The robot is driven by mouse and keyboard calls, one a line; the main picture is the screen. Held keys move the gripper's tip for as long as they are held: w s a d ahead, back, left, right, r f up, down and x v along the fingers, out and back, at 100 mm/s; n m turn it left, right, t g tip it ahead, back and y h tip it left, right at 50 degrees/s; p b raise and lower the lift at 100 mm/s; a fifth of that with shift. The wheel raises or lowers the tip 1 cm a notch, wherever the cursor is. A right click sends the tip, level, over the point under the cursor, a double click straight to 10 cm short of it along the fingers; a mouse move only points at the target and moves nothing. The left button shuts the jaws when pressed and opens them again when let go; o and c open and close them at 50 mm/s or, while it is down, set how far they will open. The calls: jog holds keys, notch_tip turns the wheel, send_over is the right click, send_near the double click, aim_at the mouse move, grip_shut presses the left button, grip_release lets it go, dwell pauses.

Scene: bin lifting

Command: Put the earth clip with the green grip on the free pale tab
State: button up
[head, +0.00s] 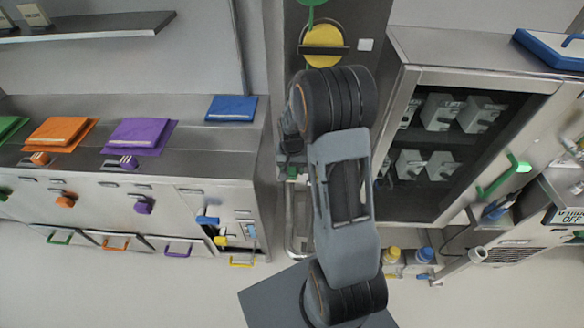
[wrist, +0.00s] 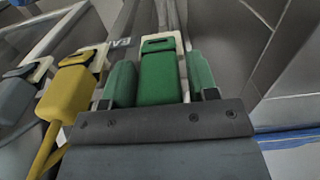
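In the wrist view the earth clip with the green grip (wrist: 160,78) lies between the two green-padded fingers of my gripper (wrist: 161,82). The fingers stand close along both its sides; a thin pale strip shows on its right side, and I cannot tell whether both pads touch it. Its far end is at a pale piece (wrist: 178,38); whether this is a tab or part of the clip is unclear. To the left a yellow-grip clip (wrist: 66,95) and a grey-grip clip (wrist: 14,98) sit at pale pieces. In the head view my arm hides the gripper and the clip.
In the head view a glass-fronted cabinet (head: 428,72) with a green handle (head: 503,174) stands right. Steel drawers (head: 105,205) with coloured handles are left. Yellow-capped and blue-capped bottles (head: 423,257) stand low on the right. Floor is bare at lower left.

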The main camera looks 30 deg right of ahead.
jog(key=shift+o, duration=1.2)
jog(key=shift+r, duration=0.15)
notch_tip(320, 180, up, 14)
jog(key=shift+f+b, duration=0.2)
jog(key=shift+b, duration=0.25)
